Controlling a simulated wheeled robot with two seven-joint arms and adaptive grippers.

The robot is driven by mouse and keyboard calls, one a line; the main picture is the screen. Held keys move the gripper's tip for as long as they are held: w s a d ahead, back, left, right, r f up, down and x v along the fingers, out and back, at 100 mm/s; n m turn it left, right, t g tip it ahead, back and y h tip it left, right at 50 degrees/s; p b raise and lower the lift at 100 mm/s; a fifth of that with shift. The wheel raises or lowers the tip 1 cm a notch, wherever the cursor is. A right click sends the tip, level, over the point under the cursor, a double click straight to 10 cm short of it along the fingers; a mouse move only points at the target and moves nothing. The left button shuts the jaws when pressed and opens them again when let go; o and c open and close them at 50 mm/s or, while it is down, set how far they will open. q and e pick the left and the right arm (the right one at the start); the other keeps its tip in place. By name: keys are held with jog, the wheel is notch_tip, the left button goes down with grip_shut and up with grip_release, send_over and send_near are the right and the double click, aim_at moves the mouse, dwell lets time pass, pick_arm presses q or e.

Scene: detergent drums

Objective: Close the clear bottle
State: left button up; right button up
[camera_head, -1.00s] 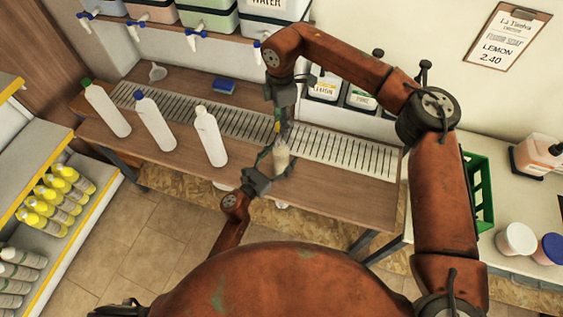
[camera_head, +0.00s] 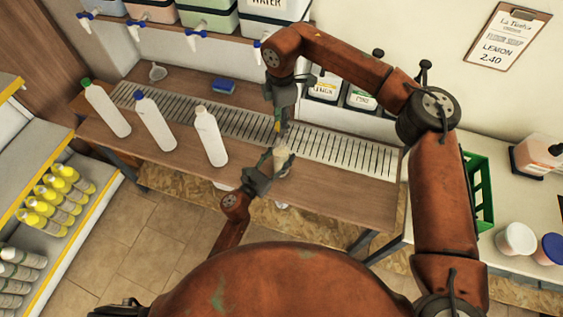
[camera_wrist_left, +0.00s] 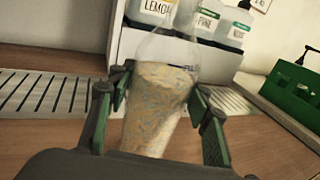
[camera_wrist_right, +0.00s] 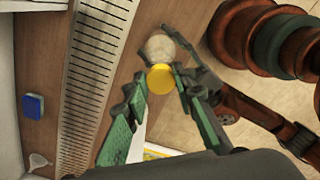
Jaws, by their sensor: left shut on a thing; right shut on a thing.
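The clear bottle (camera_head: 283,156), with pale speckled contents, stands near the front of the wooden counter. My left gripper (camera_head: 272,165) is shut around its body; the left wrist view shows the bottle (camera_wrist_left: 158,100) upright between the fingers, its clear upper part bare. My right gripper (camera_head: 279,122) is above the bottle, pointing down, shut on a yellow cap (camera_wrist_right: 160,78). The cap shows as a small yellow spot in the head view (camera_head: 277,126), above the bottle. In the right wrist view the bottle (camera_wrist_right: 160,48) is partly behind the cap.
Three white bottles, with a green (camera_head: 107,110), a blue (camera_head: 155,125) and a white top (camera_head: 210,137), stand left on the counter. A blue sponge (camera_head: 223,86) and a funnel (camera_head: 157,72) lie behind the drip grate (camera_head: 345,150). A green crate (camera_head: 481,190) stands right.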

pick_arm(q)
jog(key=c, duration=0.4)
jog(key=shift+c, duration=0.2)
pick_arm(e)
jog(key=shift+d+f, duration=0.1)
jog(key=shift+f, duration=2.4)
jog(key=shift+f, duration=0.9)
pick_arm(q)
grip_shut()
pick_arm(e)
jog(key=shift+f, duration=0.55)
